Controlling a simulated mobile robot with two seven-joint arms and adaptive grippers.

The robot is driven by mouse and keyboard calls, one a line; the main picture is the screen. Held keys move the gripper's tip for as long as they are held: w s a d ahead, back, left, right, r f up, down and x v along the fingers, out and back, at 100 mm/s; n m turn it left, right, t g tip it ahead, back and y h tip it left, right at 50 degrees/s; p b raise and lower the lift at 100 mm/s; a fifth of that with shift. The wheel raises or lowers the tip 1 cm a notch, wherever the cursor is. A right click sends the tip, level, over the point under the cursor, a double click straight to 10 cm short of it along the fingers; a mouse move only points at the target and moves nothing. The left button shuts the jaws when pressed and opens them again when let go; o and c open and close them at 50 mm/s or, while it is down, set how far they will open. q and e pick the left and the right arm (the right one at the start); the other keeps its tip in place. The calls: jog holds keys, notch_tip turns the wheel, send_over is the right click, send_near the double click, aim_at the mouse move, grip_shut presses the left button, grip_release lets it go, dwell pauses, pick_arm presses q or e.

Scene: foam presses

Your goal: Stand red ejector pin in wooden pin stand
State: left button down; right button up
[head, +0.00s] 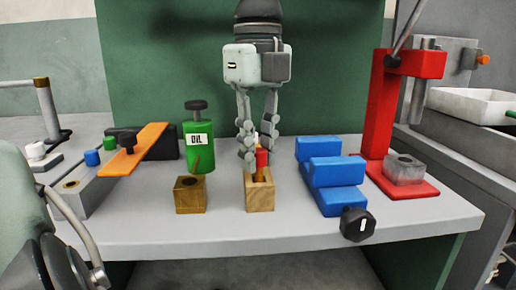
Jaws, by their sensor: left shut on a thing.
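The red ejector pin (262,158) stands about upright in the middle of the table, with a small yellow-orange part at its top. My left gripper (258,155) comes down from above and is shut on the pin's upper part. The pin's lower end is at the opening of a light wooden block (260,200), the likely pin stand. I cannot tell how deep it sits or whether it touches the bottom. A darker wooden block (191,197) with a round hole stands to the left. My right gripper is not in view.
A green oil bottle (198,150) stands behind the darker block. Blue stepped blocks (335,175) with a black knob (357,224) are at right. A red press (378,115) holds a grey cup-like block (404,170). An orange bar (138,148) lies left. The front table strip is clear.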

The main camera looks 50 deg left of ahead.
aim_at(258, 149)
pick_arm(q)
jog(key=shift+f+b, duration=0.9)
jog(key=shift+f, duration=0.25)
jog(key=c, duration=1.3)
grip_release()
jog(key=shift+r, duration=0.1)
notch_tip(258, 149, up, 12)
jog(key=shift+r, duration=0.1)
